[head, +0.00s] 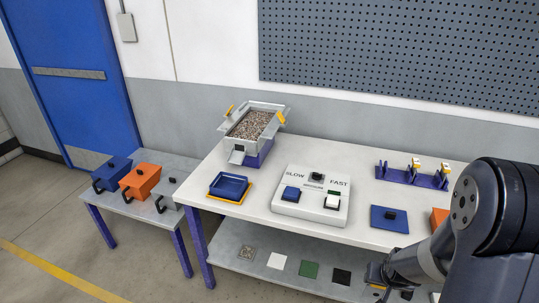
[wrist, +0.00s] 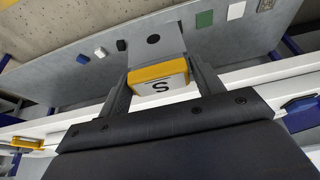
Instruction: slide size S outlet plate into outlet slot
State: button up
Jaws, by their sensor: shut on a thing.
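The size S outlet plate (wrist: 158,82) shows in the wrist view as a yellow-edged block with a white face marked S. A grey part with a dark round spot (wrist: 153,40) shows just beyond it. My gripper (wrist: 157,80) is shut on the block, one finger on each side. In the head view my gripper (head: 377,274) is low at the right, in front of the table by the lower shelf. The grey hopper (head: 252,125), filled with gravel-like material, stands at the back left of the table, with a small spout at its front. I cannot make out the outlet slot.
A blue rack (head: 411,178) holds two yellow-and-white-topped pieces at the back right. A control box (head: 311,196) marked SLOW and FAST, a blue tray (head: 229,187) and a blue lidded piece (head: 389,218) stand on the table. Samples lie on the lower shelf (head: 232,263).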

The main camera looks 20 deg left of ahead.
aim_at(245, 145)
jog(key=i+j, duration=0.1)
jog(key=j, duration=0.35)
jog(key=i+j, duration=0.1)
jog(key=j, duration=0.35)
jog(key=i+j, duration=0.1)
jog(key=j, duration=0.4)
jog(key=i+j, duration=0.1)
jog(key=j, duration=0.35)
jog(key=u, duration=0.05)
